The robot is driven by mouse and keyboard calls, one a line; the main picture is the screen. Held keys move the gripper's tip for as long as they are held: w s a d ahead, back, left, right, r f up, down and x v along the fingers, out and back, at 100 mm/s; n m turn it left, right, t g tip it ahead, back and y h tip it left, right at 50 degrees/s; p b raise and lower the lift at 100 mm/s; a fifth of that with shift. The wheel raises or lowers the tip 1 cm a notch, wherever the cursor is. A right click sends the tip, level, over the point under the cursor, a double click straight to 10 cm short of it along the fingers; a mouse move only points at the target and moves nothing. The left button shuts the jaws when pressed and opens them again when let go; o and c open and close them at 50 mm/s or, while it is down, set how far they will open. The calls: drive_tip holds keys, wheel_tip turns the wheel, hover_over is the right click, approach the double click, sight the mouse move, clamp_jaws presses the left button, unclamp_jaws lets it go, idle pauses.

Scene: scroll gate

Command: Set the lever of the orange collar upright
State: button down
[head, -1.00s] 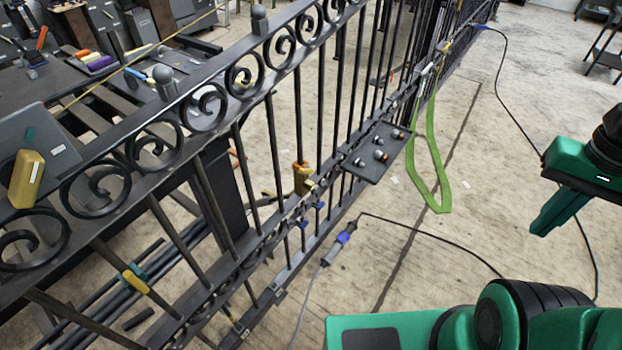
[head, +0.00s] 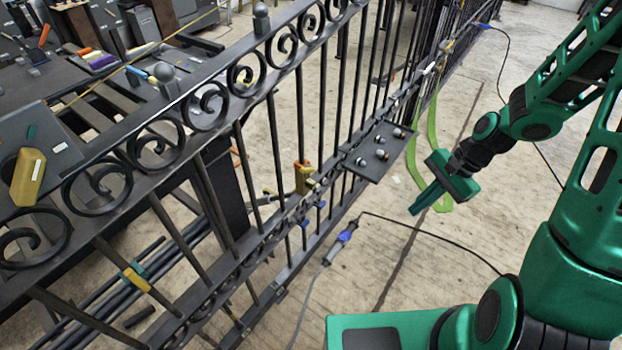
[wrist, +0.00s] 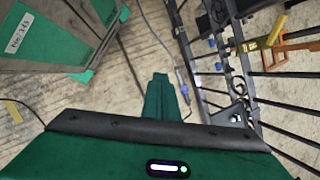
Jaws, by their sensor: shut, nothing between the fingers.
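In the head view, a small yellow block with an orange part (head: 303,178) sits at a bar of the dark iron gate, around mid-picture. In the wrist view, an orange piece (wrist: 290,58) and a yellow piece (wrist: 262,42) show at the gate bars on the upper right. I cannot tell for certain which part is the collar's lever or how it stands. My gripper (head: 413,210) is shut and empty, to the right of the gate and apart from it. In the wrist view its closed fingers (wrist: 158,82) point away over the floor, left of the gate.
The gate (head: 275,160) runs diagonally across the head view. A dark shelf with several knobs (head: 375,160) juts from it. A green strap (head: 430,140) hangs beyond my gripper. A cable with a blue connector (head: 345,236) lies near the gate. Open floor (head: 390,255) lies between.

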sight(308, 170)
drive_tip(key=w+a+f+m+t+y, duration=0.2)
drive_tip(key=w+a+f+m+y, duration=0.2)
drive_tip(key=a+m, duration=0.3)
drive_tip(key=w+a+f+m+t+y, duration=0.1)
drive_tip(key=w+a+f+m+y, duration=0.25)
drive_tip(key=a, duration=0.55)
drive_tip(key=w+a+m+t+y, duration=0.1)
drive_tip(key=w+a+m+t, duration=0.2)
drive_tip(key=w+a+m, duration=0.4)
drive_tip(key=shift+w+a+f+m+t, duration=0.15)
drive_tip(key=shift+w+a+m+t, duration=0.25)
drive_tip(key=shift+w+a, duration=1.25)
drive_tip(key=shift+s+a, duration=0.25)
drive_tip(key=shift+s, duration=0.05)
drive_tip(key=shift+a, duration=0.1)
